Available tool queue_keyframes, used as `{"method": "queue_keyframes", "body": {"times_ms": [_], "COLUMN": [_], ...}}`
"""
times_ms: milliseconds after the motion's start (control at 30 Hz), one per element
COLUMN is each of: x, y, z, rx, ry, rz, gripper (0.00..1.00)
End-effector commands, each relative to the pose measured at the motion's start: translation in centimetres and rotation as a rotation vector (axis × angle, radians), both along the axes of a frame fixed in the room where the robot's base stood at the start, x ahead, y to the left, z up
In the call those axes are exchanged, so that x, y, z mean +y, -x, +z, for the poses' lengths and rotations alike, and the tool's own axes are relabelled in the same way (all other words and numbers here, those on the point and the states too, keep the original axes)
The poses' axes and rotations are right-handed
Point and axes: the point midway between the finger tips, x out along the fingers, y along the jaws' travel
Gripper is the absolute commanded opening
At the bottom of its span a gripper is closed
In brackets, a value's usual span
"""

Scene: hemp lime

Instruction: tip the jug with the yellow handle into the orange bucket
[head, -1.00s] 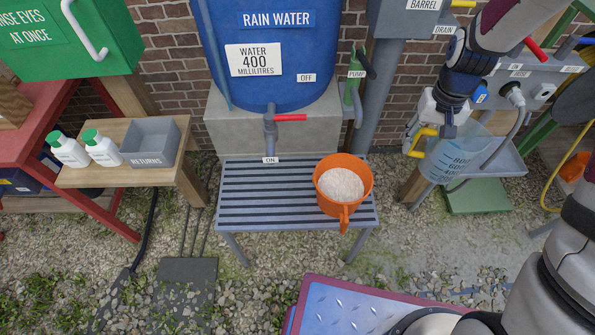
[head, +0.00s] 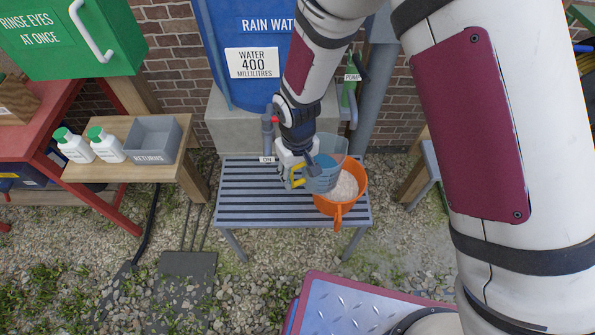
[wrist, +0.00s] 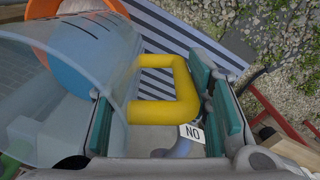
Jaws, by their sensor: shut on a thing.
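The clear jug (head: 332,151) has a yellow handle (head: 297,176) and blue-tinted liquid low inside. My gripper (head: 291,171) is shut on the handle. In the wrist view the yellow handle (wrist: 186,92) lies between the teal finger pads, with the clear jug (wrist: 45,100) at left. The orange bucket (head: 342,211) stands on the slatted bench and holds white granular material. The jug is above the bench, overlapping the bucket's left rear rim in the head view. It looks slightly tilted; no falling stream shows. The orange bucket (wrist: 75,10) also shows beyond the jug in the wrist view.
The slatted bench (head: 250,195) is bare to the left of the bucket. A blue rain water barrel (head: 225,45) with a tap stands behind it. A wooden table (head: 120,180) at left holds two white bottles and a grey tray (head: 152,140).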

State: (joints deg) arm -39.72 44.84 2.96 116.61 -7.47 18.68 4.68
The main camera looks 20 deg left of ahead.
Motion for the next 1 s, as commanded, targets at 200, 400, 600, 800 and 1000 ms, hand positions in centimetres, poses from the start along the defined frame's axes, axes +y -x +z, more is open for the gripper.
{"method": "queue_keyframes", "body": {"times_ms": [200, 400, 600, 800, 1000], "x": [0.0, 0.0, 0.0, -0.1, 0.1], "y": [-0.1, -0.1, -0.2, -0.2, 0.0], "z": [0.1, -0.6, -2.3, -2.6, -1.7], "rx": [-0.002, -0.005, -0.004, 0.022, 0.075], "ry": [-0.001, 0.002, 0.003, -0.025, -0.081], "rz": [-0.001, 0.002, 0.001, -0.005, -0.005], "gripper": [0.0, 0.0, 0.0, 0.0, 0.0]}}
